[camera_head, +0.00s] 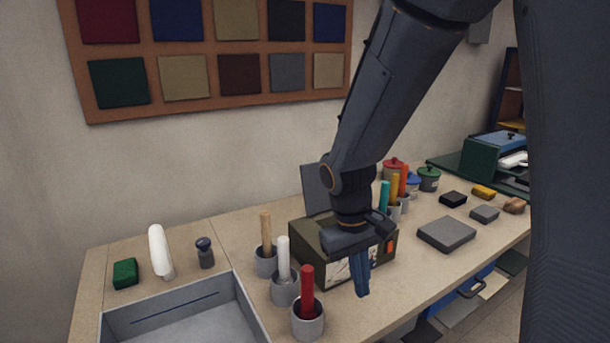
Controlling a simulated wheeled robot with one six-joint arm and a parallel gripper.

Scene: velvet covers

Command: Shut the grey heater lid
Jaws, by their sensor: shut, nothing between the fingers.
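The heater is a dark olive box (308,236) on the bench, with a pale panel and an orange mark on its front. Its grey lid (316,188) stands raised, roughly upright, at the back of the box. My arm hides the lid's right part and much of the box's top. My gripper (361,286) points down in front of the heater in this view, its fingers closed together and empty. I cannot tell whether it touches the box's front.
Grey cups with a tan, a white (284,262) and a red stick (307,290) stand left of the heater. More cups with coloured sticks (394,192) and lidded pots (429,178) stand right. A grey slab (446,233) lies at right, an open grey tray (180,310) at front left.

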